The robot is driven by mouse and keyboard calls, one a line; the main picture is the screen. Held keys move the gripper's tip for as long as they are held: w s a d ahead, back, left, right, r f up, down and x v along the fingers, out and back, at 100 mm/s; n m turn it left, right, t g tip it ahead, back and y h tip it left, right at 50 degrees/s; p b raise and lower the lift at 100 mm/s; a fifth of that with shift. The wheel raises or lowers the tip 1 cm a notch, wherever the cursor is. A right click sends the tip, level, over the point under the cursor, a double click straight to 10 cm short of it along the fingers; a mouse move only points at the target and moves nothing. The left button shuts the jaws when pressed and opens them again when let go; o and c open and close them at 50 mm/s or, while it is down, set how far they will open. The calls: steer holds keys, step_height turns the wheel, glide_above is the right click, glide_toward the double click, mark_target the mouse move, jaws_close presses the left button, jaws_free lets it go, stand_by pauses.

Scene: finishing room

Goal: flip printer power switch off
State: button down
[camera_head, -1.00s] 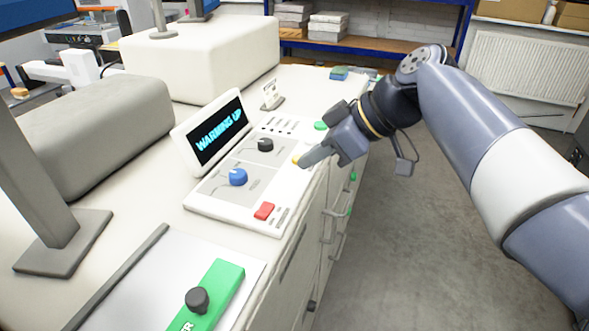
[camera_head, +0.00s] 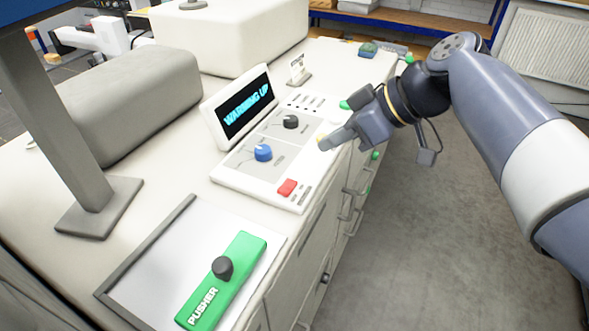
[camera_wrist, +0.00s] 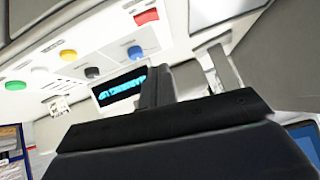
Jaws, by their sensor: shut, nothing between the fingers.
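The printer's white control panel (camera_head: 232,178) lies on the cream machine top, with a tilted screen (camera_head: 246,105) reading "WARMING UP". A red switch (camera_head: 287,188) sits at its near right corner; it also shows in the wrist view (camera_wrist: 146,16). Its on or off position and its label are too small to tell. My gripper (camera_head: 324,142) is shut and empty, its tip over the panel's right edge beside a yellow button (camera_head: 320,136), farther back than the red switch. The wrist view shows the dark gripper (camera_wrist: 157,75) in front of the screen.
A blue knob (camera_head: 263,153) and a black knob (camera_head: 291,121) stand on the panel, with a green button (camera_head: 345,104) behind. A green pusher (camera_head: 237,270) with a black knob lies in front. A grey post (camera_head: 65,120) stands left. Open floor lies right.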

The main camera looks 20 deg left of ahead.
steer(key=p, duration=0.2)
glide_above(288, 187)
steer(key=d, duration=0.1)
step_height(288, 187, down, 7)
steer(key=shift+s+d+r, duration=0.1)
steer(key=shift+d+r, duration=0.05)
step_height(288, 187, down, 3)
steer(key=shift+s+f, duration=0.15)
steer(key=shift+f, duration=0.55)
steer(key=shift+f, duration=0.1)
